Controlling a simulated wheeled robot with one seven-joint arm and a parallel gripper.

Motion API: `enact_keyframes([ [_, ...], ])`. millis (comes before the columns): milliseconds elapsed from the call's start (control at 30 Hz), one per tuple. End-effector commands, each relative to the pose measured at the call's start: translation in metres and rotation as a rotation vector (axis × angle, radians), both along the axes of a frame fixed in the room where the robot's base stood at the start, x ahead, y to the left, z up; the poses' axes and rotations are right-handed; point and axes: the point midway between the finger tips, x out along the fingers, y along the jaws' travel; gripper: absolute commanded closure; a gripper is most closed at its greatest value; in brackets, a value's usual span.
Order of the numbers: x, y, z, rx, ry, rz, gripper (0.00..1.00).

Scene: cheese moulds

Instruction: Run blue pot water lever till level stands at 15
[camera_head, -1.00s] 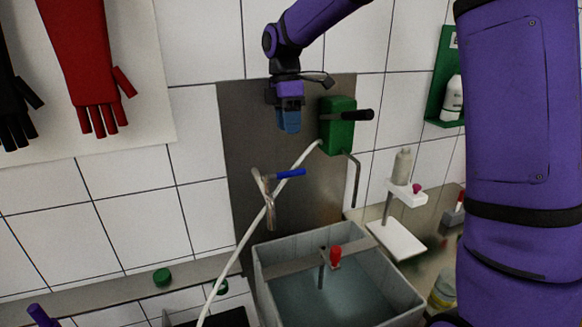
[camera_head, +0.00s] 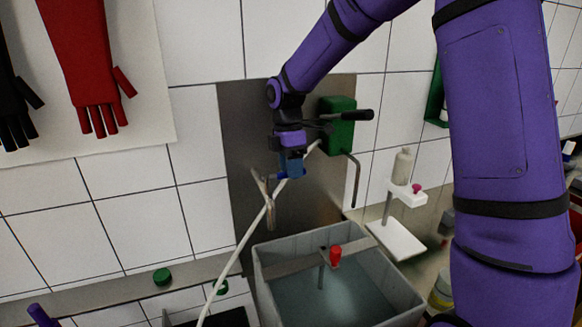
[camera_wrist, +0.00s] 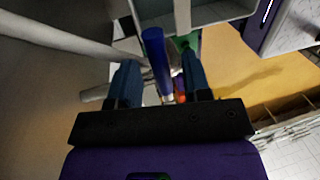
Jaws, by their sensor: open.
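The blue lever (camera_wrist: 153,48) sits on a metal tap (camera_head: 269,205) mounted on the steel wall panel. In the head view my gripper (camera_head: 291,174) hides most of the lever. In the wrist view the lever lies between the two blue fingers of my gripper (camera_wrist: 160,78), which are apart, with gaps on both sides. The grey pot (camera_head: 262,275) stands below the tap, with water (camera_head: 335,298) in it. A crossbar on the pot carries a metal rod with a red knob (camera_head: 335,254). I cannot read any level marks.
A green box (camera_head: 338,127) with a black handle and bent pipe is close to the right of my gripper. A white hose (camera_head: 248,232) runs past the tap. A white stand (camera_head: 396,239) with a bottle is right of the pot.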

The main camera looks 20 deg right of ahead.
Motion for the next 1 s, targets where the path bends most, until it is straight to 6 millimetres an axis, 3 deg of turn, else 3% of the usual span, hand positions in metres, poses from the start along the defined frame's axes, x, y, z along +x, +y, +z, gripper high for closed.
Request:
enact_keyframes([
  [200,0.000,0.000,0.000,0.000,0.000,0.000,0.56],
  [267,0.000,0.000,0.000,0.000,0.000,0.000,0.67],
  [400,0.000,0.000,0.000,0.000,0.000,0.000,0.99],
  [767,-0.002,0.000,0.000,-0.001,-0.001,-0.029,1.00],
  [1000,-0.011,0.000,0.000,-0.001,0.001,-0.157,1.00],
])
